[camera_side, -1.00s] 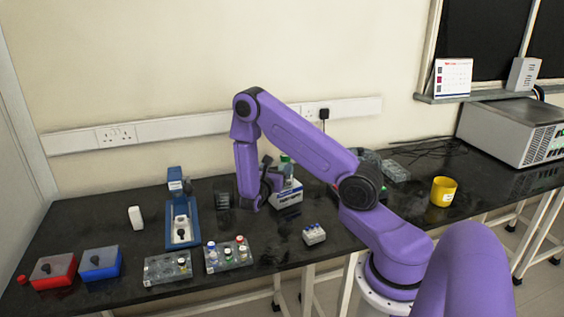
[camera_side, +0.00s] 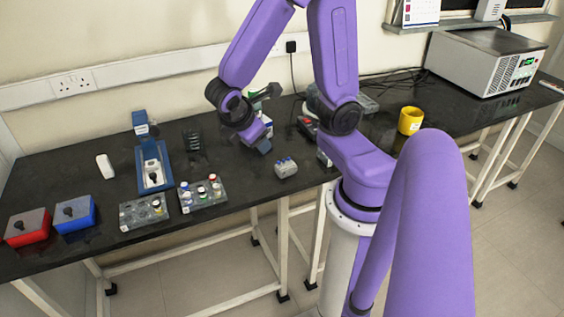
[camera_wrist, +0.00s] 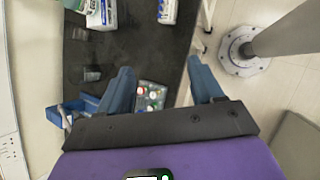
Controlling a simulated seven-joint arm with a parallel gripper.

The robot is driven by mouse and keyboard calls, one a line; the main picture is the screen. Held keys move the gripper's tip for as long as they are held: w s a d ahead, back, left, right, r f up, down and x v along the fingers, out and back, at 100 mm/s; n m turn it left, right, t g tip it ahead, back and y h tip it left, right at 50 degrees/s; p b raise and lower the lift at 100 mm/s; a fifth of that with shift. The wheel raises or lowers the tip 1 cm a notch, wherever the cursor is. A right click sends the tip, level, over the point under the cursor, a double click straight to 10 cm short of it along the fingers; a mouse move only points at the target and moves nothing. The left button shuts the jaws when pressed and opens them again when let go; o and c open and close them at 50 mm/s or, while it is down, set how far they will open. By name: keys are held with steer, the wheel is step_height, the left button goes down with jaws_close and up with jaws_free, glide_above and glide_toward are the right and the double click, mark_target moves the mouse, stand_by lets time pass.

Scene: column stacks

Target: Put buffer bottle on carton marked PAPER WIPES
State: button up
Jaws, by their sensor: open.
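My gripper (camera_side: 264,146) is open and tilted down above the middle of the bench in the side view. In the wrist view its two blue fingers (camera_wrist: 160,68) are apart with nothing held between them. A white and blue carton (camera_side: 267,124) stands just behind the gripper, partly hidden by it; its marking is not legible. A greenish bottle-like shape (camera_side: 264,92) shows above the carton, mostly hidden, and I cannot tell for sure that it is the buffer bottle. White labelled items (camera_wrist: 102,14) are cut off at the wrist view's top edge.
A vial rack (camera_side: 203,192), another rack (camera_side: 143,211) and a blue device (camera_side: 152,168) stand left of the gripper. A small block of tubes (camera_side: 285,168) is near the front edge. A yellow cup (camera_side: 410,120) is at right. Red (camera_side: 28,228) and blue (camera_side: 76,214) boxes are far left.

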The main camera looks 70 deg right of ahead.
steer(key=s+a+r+y, duration=0.2)
steer(key=s+a+y, duration=0.5)
steer(key=s+a, duration=0.3)
steer(key=shift+s+r+y, duration=0.3)
steer(key=shift+s+r, duration=0.05)
steer(key=shift+s, duration=0.15)
